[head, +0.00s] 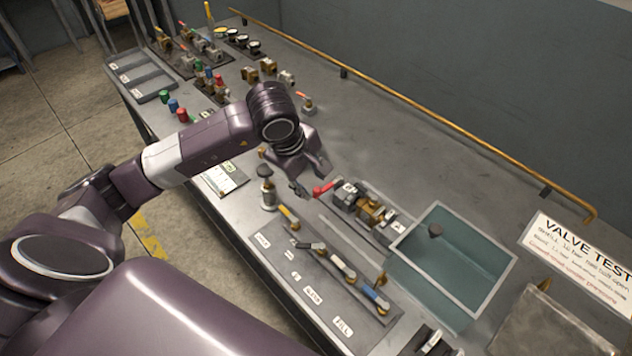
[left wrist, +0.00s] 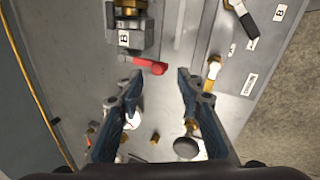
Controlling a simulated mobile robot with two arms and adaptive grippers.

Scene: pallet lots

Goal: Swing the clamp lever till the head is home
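The red clamp lever (head: 322,188) sticks out from the near end of a grey clamp fixture (head: 347,194) on the bench. A brass valve body (head: 371,212) sits in line with the fixture. Whether the clamp head touches it is not clear. My left gripper (head: 312,180) is low over the bench beside the lever. In the left wrist view the gripper (left wrist: 159,82) is open and empty. The red lever (left wrist: 150,66) lies just beyond its fingertips, nearer the left finger, below the block labelled B. My right gripper is not in view.
A water tank (head: 402,238) stands right of the fixture. A panel of several coloured levers (head: 300,268) lies in front, with a dark-knobbed post (head: 267,190) left of the gripper. A brass rail (head: 440,122) runs along the back. The bench behind the fixture is clear.

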